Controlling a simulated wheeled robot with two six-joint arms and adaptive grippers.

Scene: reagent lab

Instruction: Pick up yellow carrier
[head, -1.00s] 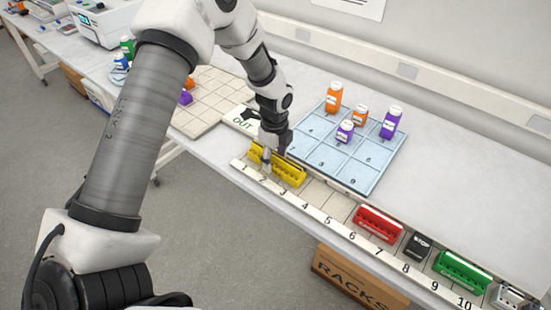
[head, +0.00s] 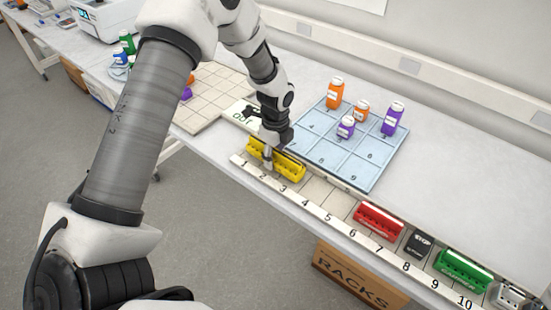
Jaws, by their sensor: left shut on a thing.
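The yellow carrier (head: 290,171) is a long block with a row of slots along its front. It sits at the left part of the numbered strip, behind about numbers 1 to 3. My left gripper (head: 268,158) comes down on it from above and is shut on it near its left half. The fingers hide part of the carrier. I cannot tell whether the carrier is clear of the surface. My right gripper is not in view.
The numbered strip (head: 310,207) runs along the table's front edge. A red carrier (head: 379,221), a black stop block (head: 419,244) and a green carrier (head: 463,271) stand to the right. Behind is a blue grid mat (head: 349,173) with orange and purple bottles. A beige grid (head: 214,92) lies left.

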